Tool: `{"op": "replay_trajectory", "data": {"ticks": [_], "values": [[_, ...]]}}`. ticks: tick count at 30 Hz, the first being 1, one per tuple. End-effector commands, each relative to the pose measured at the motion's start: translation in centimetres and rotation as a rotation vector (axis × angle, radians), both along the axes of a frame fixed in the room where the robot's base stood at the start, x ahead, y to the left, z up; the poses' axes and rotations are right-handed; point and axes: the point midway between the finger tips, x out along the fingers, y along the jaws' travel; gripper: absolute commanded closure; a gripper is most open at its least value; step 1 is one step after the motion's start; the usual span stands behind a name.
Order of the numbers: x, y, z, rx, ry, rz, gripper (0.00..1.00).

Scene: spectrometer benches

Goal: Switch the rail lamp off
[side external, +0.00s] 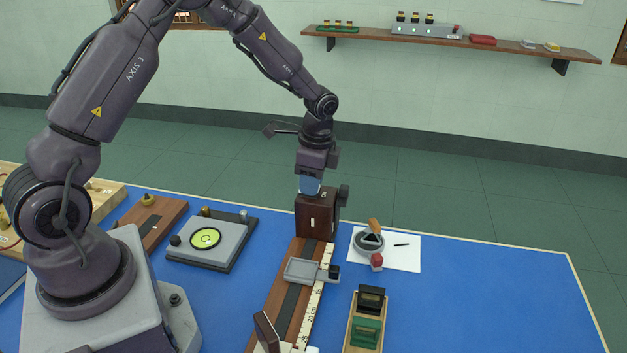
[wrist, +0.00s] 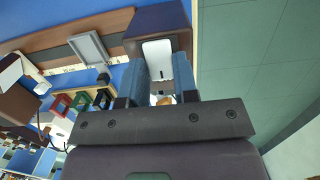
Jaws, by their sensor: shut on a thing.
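The rail lamp (side external: 313,216) is a dark brown box with a pale slit on its front and a black knob (side external: 344,194) on its right side. It stands at the far end of the wooden rail. My gripper (side external: 309,186) points down at the top of the lamp. In the wrist view, its two blue fingers (wrist: 161,74) lie either side of a white piece (wrist: 157,56) on the lamp's box (wrist: 160,18), and the jaws are shut on it. The fingertips partly hide the contact, and I cannot tell which way any switch is set.
The rail (side external: 288,285) carries a grey-framed holder (side external: 300,272) and a darker screen (side external: 267,332). Right of it are a white sheet (side external: 404,256) with a ring-shaped item (side external: 367,244) and a wooden tray (side external: 348,334) of coloured holders. A levelling plate (side external: 213,240) lies left. The table's right side is clear.

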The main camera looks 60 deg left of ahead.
Motion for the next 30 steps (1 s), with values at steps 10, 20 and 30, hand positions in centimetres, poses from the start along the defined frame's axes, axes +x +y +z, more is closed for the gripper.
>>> {"op": "replay_trajectory", "data": {"ticks": [10,20,30], "values": [[0.0,0.0,0.0,-0.005,-0.005,0.000,0.61],[0.0,0.0,0.1,-0.004,-0.006,0.000,0.47],[0.5,-0.3,5.0,-0.003,-0.011,0.000,0.47]]}}
